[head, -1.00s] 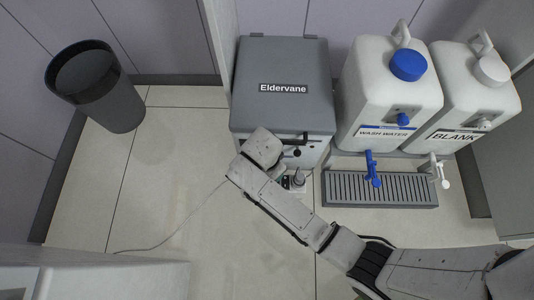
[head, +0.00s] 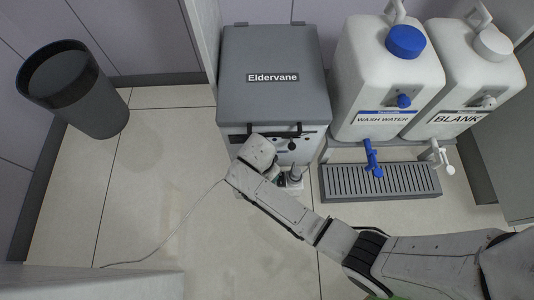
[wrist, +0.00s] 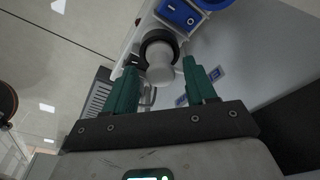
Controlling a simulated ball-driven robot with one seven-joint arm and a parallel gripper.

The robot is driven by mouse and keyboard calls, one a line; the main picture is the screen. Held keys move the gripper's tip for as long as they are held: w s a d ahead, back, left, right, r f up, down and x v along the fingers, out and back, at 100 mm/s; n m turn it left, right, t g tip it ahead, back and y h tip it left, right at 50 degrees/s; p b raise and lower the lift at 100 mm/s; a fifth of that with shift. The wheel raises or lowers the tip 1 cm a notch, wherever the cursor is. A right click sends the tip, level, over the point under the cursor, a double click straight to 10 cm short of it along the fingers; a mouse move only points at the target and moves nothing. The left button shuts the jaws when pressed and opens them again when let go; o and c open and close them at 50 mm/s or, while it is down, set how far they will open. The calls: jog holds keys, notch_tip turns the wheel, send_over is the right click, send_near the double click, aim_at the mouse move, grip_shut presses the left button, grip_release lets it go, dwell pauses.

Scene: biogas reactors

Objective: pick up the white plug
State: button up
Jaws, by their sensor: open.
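The white plug (wrist: 160,72) shows in the wrist view as a pale rounded piece at a round black ring (wrist: 158,45) on a white panel. My gripper (wrist: 161,66) has its two green fingers apart, one on each side of the plug. Whether either finger touches it I cannot tell. In the head view, my gripper is mostly hidden behind my arm, low at the front of the grey Eldervane box (head: 274,100). A pale upright piece (head: 293,178) stands beside it there; I cannot tell if it is the plug.
A blue switch (wrist: 180,12) is beyond the plug. Wash water (head: 383,80) and blank (head: 460,80) containers stand right of the box, above a grated drip tray (head: 378,194). A black bin (head: 75,90) stands at left. A thin cable (head: 165,238) crosses the floor; the floor there is otherwise clear.

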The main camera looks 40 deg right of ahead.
jog(key=shift+f, duration=0.1)
jog(key=shift+c, duration=0.2)
grip_shut()
dwell(0.4)
